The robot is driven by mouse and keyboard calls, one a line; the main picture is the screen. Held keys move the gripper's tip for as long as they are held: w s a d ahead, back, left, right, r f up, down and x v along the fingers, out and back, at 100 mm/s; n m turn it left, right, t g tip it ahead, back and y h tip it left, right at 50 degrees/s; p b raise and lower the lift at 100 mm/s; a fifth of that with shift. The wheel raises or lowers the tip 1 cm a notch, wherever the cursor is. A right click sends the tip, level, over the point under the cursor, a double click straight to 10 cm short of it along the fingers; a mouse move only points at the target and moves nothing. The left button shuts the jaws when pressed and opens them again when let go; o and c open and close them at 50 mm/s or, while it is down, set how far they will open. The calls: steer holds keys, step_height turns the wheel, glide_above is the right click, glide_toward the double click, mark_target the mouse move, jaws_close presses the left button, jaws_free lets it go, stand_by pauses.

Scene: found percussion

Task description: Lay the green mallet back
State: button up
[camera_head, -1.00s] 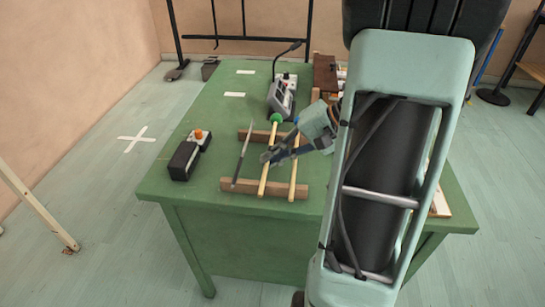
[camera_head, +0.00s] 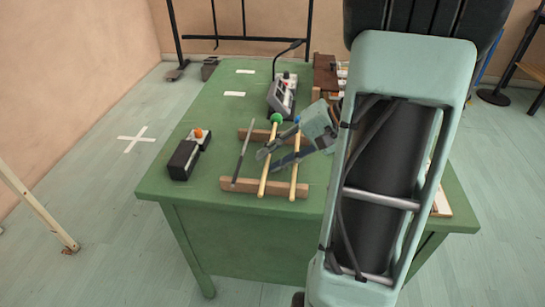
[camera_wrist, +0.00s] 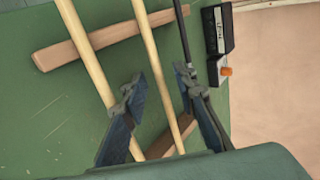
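The green mallet (camera_head: 268,160) lies across two wooden rails on the green table, its green head (camera_head: 277,117) past the far rail. In the wrist view its pale stick (camera_wrist: 160,60) runs between my gripper's fingers, and its head is hidden. My gripper (camera_head: 269,161) is low over the rails and open; the wrist view shows the fingers (camera_wrist: 160,76) spread apart with a gap on both sides of the stick. The blue-headed mallet (camera_head: 294,175) lies on the rails to the right. A thin grey stick (camera_head: 241,155) lies to the left, close to one finger in the wrist view.
The near wooden rail (camera_head: 230,185) and far rail (camera_head: 249,134) carry the sticks. A black box with an orange knob (camera_head: 184,159) stands left of them. A grey device (camera_head: 282,93) with a gooseneck stands behind. The table's left back (camera_head: 215,105) is mostly clear.

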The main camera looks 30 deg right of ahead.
steer(key=v, duration=1.1)
steer(key=shift+s+d+r, duration=0.2)
steer(key=shift+d+r, duration=0.05)
steer(key=shift+r, duration=0.05)
